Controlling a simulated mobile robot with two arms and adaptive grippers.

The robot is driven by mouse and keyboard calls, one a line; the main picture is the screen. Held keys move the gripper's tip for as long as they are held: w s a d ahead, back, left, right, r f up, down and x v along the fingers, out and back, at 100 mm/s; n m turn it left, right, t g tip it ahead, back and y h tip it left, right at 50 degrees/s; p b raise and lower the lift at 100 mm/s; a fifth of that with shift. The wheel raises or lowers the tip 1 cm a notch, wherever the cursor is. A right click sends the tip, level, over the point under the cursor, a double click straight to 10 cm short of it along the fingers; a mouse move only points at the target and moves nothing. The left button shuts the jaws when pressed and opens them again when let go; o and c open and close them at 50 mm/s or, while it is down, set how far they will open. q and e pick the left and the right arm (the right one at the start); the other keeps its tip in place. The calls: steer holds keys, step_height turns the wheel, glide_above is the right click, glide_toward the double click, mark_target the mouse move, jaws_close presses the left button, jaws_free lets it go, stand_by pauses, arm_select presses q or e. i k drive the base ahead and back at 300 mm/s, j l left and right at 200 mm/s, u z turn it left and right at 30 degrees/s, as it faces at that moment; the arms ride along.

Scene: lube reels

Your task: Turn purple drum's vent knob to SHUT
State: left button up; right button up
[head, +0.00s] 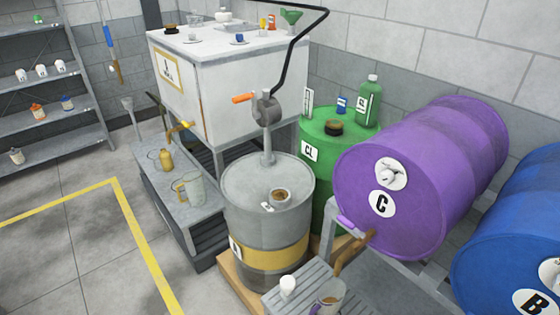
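A pale vent knob (391,174) sits on a round white plate above that label. The knob's setting and any lettering on the plate are too small to read. A tap with a purple handle (351,225) and a brown spout is at the drum's lower edge. Neither of my grippers is in view.
A grey drum (268,200) with a crank pump stands in the middle. A green drum (325,140) is behind it, and a blue drum (520,235) lies at the right. A mug (327,297) sits below the purple tap. Open floor lies at the left.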

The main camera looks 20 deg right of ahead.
mark_target(386, 177)
steer(key=k+z, duration=0.2)
steer(key=z, duration=1.05)
steer(key=j, duration=0.3)
steer(key=i+z, duration=0.05)
